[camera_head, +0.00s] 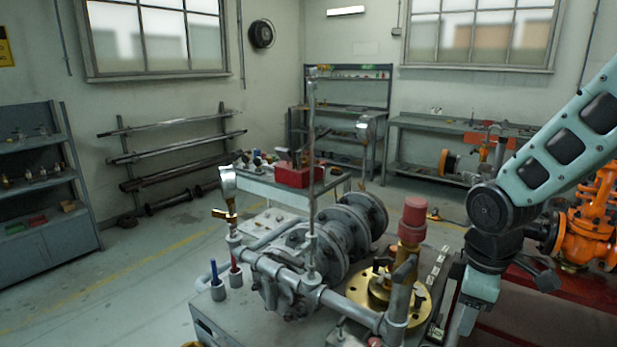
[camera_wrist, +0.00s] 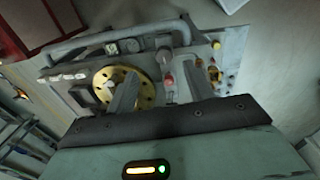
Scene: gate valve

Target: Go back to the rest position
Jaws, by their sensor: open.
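My gripper is open and empty; its two grey fingers stand apart in the wrist view (camera_wrist: 160,85). In the head view my arm comes down from the right, and the hand (camera_head: 480,285) points downward beside the valve bench, with no contact visible. The grey flanged valve assembly (camera_head: 330,252) lies on the bench (camera_head: 222,322). A round brass flange (camera_head: 358,290) sits at its right, with a brass stem topped by a red cap (camera_head: 413,212). The brass flange also shows between and left of my fingers in the wrist view (camera_wrist: 103,82).
A pressure gauge (camera_head: 228,180) and thin upright pipes rise from the bench. An orange valve (camera_head: 583,235) stands at the right behind my arm. A cart with a red box (camera_head: 297,175), shelves (camera_head: 40,195) and workbenches stand behind. The floor at left is clear.

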